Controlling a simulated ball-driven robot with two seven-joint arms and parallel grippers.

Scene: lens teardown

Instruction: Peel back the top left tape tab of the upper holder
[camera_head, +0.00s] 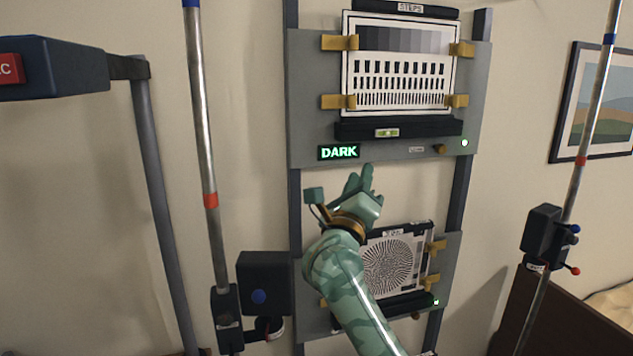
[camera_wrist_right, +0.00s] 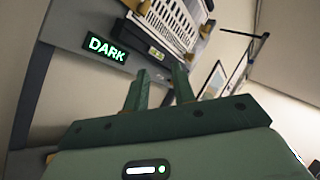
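The upper holder (camera_head: 310,90) is a grey plate on the wall frame, bearing a chart (camera_head: 402,66) of grey steps and black bars. Amber tape tabs lie over the chart's side edges. The top left tab (camera_head: 340,43) lies across the chart's upper left corner and looks flat. The bottom left tab (camera_head: 338,101) is below it. My right gripper (camera_head: 362,178) is below the upper holder, apart from it, with fingers pointing up. In the right wrist view its two fingers (camera_wrist_right: 160,86) are apart with nothing between them. My left gripper is out of view.
A lit DARK sign (camera_head: 339,152) and a dark ledge (camera_head: 398,129) with a level are under the upper chart. A lower holder (camera_head: 452,270) with a round-pattern chart is partly behind my right arm. Metal poles (camera_head: 206,150) stand at both sides.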

